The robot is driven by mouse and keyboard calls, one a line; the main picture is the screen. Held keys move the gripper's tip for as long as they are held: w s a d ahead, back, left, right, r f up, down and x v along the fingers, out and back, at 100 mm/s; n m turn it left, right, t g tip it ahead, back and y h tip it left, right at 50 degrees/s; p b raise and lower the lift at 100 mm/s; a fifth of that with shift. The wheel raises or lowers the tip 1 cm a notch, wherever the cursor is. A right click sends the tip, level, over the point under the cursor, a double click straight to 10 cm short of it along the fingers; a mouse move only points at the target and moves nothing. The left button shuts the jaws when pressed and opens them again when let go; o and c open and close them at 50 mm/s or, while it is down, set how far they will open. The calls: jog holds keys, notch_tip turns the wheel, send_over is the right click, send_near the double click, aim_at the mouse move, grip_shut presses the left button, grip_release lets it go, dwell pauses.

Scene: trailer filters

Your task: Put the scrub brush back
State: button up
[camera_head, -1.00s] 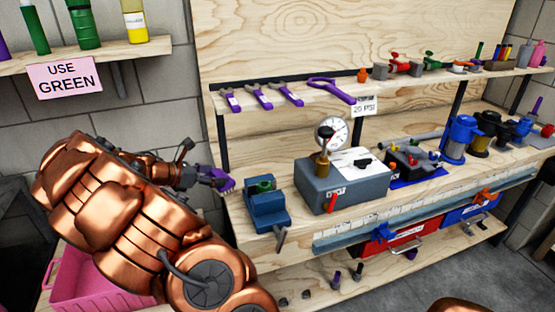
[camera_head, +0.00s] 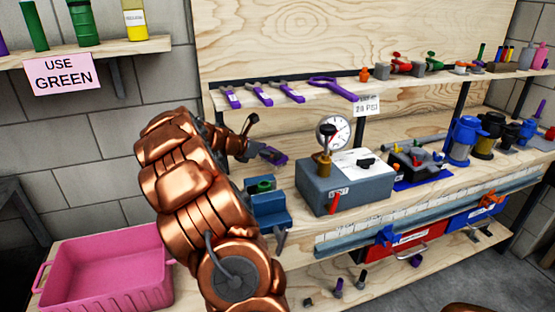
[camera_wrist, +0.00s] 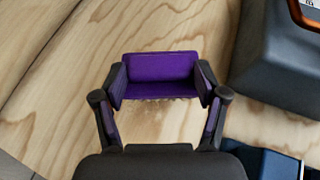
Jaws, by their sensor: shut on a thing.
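The scrub brush (camera_wrist: 160,68) shows in the wrist view as a purple block with pale bristles along its lower edge. My gripper (camera_wrist: 160,84) is shut on it, one finger at each end. In the head view, the brush (camera_head: 275,157) is a small purple shape at the end of my arm, above the left end of the wooden bench. It is a little above and behind the blue vise (camera_head: 270,207). My arm hides part of the bench's left end. The wrist view shows bare wood behind the brush; I cannot tell the gap.
A grey box with a gauge (camera_head: 343,183) stands right of the vise. Purple-handled tools (camera_head: 265,97) lie on the shelf above. A pink bin (camera_head: 110,270) sits low at the left. A "USE GREEN" sign (camera_head: 62,75) hangs from the upper-left shelf.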

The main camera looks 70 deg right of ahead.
jog(key=shift+s+d, duration=0.45)
jog(key=shift+d, duration=0.45)
jog(key=shift+s+d, duration=0.4)
jog(key=shift+d, duration=0.45)
jog(key=shift+s+d+f+b, duration=0.1)
jog(key=shift+d+f+b, duration=0.2)
jog(key=shift+b, duration=0.15)
notch_tip(320, 180, down, 3)
jog(key=b, duration=0.3)
jog(key=shift+a, duration=0.1)
jog(key=o, duration=1.3)
jog(key=shift+f, duration=0.1)
